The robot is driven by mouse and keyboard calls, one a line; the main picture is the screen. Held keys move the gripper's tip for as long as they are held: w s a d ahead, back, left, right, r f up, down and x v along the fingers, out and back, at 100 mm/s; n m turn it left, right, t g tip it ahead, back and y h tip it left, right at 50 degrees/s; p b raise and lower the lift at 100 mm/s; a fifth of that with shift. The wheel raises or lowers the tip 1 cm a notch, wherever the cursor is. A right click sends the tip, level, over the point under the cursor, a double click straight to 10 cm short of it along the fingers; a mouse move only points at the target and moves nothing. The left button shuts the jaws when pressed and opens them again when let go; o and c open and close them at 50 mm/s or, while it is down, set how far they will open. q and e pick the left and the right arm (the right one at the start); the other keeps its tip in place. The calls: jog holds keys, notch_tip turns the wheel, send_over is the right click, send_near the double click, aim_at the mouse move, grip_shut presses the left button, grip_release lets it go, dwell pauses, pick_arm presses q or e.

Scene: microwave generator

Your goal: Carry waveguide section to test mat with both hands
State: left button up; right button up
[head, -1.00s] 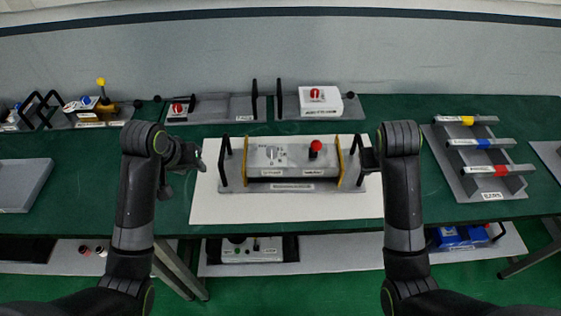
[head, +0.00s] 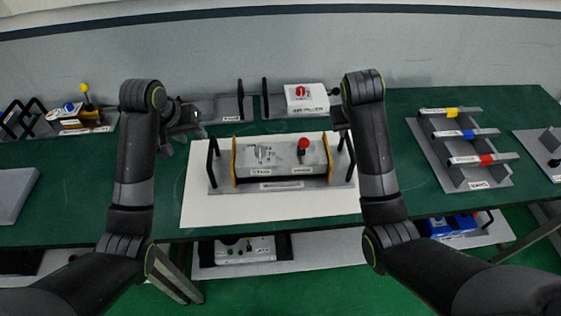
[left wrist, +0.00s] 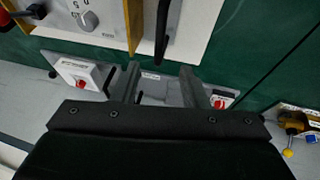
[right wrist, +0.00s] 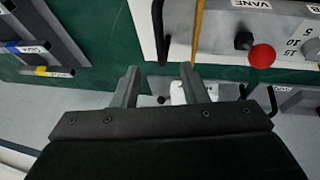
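The waveguide section (head: 281,156) looks like a grey box with yellow end flanges, a dial and a red knob, on a grey base with an upright black handle at each end. It stands upright on the white test mat (head: 205,208). My left gripper (head: 188,122) is open and empty, beyond and left of the left handle (head: 212,160); that handle also shows in the left wrist view (left wrist: 162,28). My right gripper (head: 340,117) is open and empty, above and beyond the right handle, which shows in the right wrist view (right wrist: 158,28). Neither gripper touches a handle.
A white box with a red switch (head: 305,97) stands on a tray at the back. A rack with coloured bars (head: 462,150) is at the right, a grey block (head: 14,192) at the left. A yellow-knobbed unit (head: 80,112) is back left. A lower shelf holds more units (head: 237,251).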

aim_at(210, 148)
pick_arm(q)
jog(key=x, duration=1.4)
jog(key=shift+w+f, duration=0.15)
jog(key=shift+f, duration=0.2)
pick_arm(e)
jog(key=x, duration=1.4)
jog(key=shift+w+f, duration=0.15)
jog(key=shift+f, duration=0.2)
pick_arm(q)
jog(key=shift+c, duration=0.3)
pick_arm(e)
jog(key=shift+c, duration=0.3)
pick_arm(q)
grip_shut()
pick_arm(e)
grip_shut()
pick_arm(q)
jog(key=shift+w+r, duration=0.1)
jog(key=shift+r, duration=0.05)
pick_arm(e)
jog(key=shift+w+r, duration=0.1)
jog(key=shift+r, duration=0.05)
